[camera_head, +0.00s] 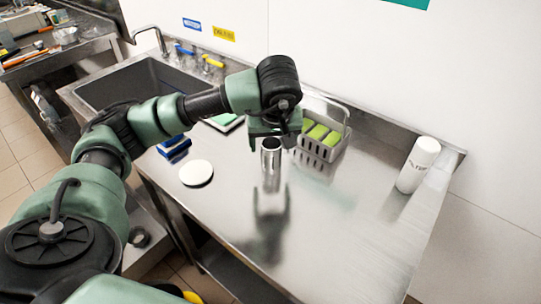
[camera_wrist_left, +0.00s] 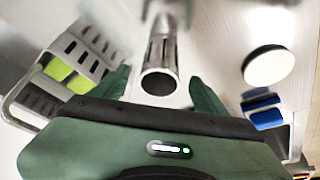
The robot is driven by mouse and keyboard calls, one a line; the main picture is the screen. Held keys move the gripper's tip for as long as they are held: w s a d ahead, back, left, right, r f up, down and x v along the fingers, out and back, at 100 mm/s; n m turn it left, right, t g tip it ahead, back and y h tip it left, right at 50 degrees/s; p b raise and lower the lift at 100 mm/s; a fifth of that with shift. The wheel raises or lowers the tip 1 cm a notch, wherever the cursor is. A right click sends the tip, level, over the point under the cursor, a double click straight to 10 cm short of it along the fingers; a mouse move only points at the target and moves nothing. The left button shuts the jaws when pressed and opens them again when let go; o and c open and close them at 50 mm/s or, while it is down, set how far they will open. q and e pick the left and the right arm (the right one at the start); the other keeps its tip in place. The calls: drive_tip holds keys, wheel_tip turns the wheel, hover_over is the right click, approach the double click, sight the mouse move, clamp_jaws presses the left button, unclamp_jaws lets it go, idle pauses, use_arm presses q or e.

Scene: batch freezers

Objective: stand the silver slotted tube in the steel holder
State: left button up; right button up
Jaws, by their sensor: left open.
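A silver cylinder, seemingly the slotted tube (camera_head: 271,158), stands upright on the steel counter, its open top facing up. In the left wrist view the tube (camera_wrist_left: 160,52) shows slot-like openings in its side. My left gripper (camera_head: 270,140) is open at the tube's upper end, pointing down. In the left wrist view its fingers (camera_wrist_left: 160,84) lie on either side of the tube's rim, with gaps visible. I cannot make out a separate steel holder for certain; a grey slotted caddy (camera_head: 318,151) with a handle holds green sponges behind and right of the tube. My right gripper is not in view.
A white round disc (camera_head: 196,173) and blue sponges (camera_head: 174,148) lie left of the tube. A white bottle (camera_head: 418,165) stands at the right by the wall. A sink (camera_head: 125,84) with a tap is at the back left. The counter's front and right middle are clear.

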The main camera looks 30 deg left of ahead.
use_arm(q)
drive_tip(key=p+x, duration=0.1)
drive_tip(key=x, duration=0.2)
drive_tip(key=shift+f, duration=0.1)
drive_tip(key=shift+w+a+f, duration=0.15)
drive_tip(key=shift+f, duration=0.25)
drive_tip(key=shift+c, duration=0.3)
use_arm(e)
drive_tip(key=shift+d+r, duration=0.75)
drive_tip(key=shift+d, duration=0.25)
